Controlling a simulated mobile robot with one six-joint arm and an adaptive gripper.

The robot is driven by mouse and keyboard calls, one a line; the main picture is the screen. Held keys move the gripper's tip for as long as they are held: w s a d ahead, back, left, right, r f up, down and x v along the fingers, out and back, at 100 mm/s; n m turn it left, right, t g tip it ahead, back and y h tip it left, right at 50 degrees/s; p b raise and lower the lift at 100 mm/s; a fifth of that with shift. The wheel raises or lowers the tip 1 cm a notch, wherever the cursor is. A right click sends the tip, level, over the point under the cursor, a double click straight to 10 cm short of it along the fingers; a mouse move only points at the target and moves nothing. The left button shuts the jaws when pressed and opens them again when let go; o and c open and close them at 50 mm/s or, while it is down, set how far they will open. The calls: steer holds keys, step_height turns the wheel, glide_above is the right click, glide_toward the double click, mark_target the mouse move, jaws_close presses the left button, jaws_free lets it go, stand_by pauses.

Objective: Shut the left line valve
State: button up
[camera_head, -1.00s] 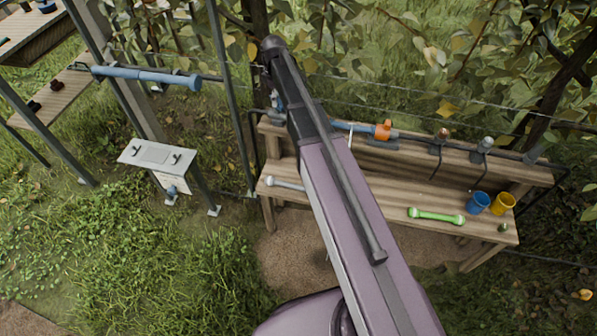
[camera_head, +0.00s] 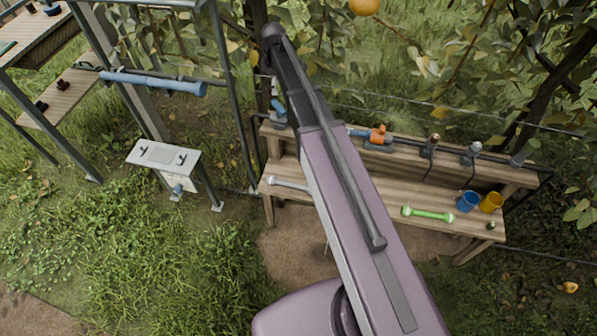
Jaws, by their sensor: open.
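A pipe line runs along the raised back board of the wooden bench (camera_head: 390,190). On it, right of my arm, is an orange valve-like fitting (camera_head: 378,135) with a blue pipe piece at its left. A blue upright fitting (camera_head: 278,114) stands at the board's left end, just left of my arm. I cannot tell which of these is the left line valve, nor whether either is open or shut. My arm crosses the middle of the view and hides part of the board and bench. My gripper does not show.
A green double-ended tool (camera_head: 428,214), a grey tool (camera_head: 290,184), a blue cup (camera_head: 467,201) and a yellow cup (camera_head: 491,202) are on the bench. A white panel stand (camera_head: 165,156) and a blue tube (camera_head: 155,82) are at left. Branches and wires hang behind. Grass at lower left is clear.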

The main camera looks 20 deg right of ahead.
step_height(320, 180, up, 5)
steer(key=p, duration=0.4)
glide_above(278, 106)
steer(key=s+f+m+b, duration=1.2)
steer(key=s+f+b, duration=1)
steer(key=s, duration=0.4)
steer(key=shift+f, duration=0.3)
stand_by(0.3)
steer(key=shift+w+d+r, duration=0.1)
steer(key=w+r+n+p, duration=0.3)
steer(key=w+r+p, duration=1.9)
steer(key=w, duration=0.4)
steer(key=shift+r, duration=0.15)
step_height(278, 106, down, 14)
steer(key=b, duration=1.3)
steer(key=shift+b, duration=0.35)
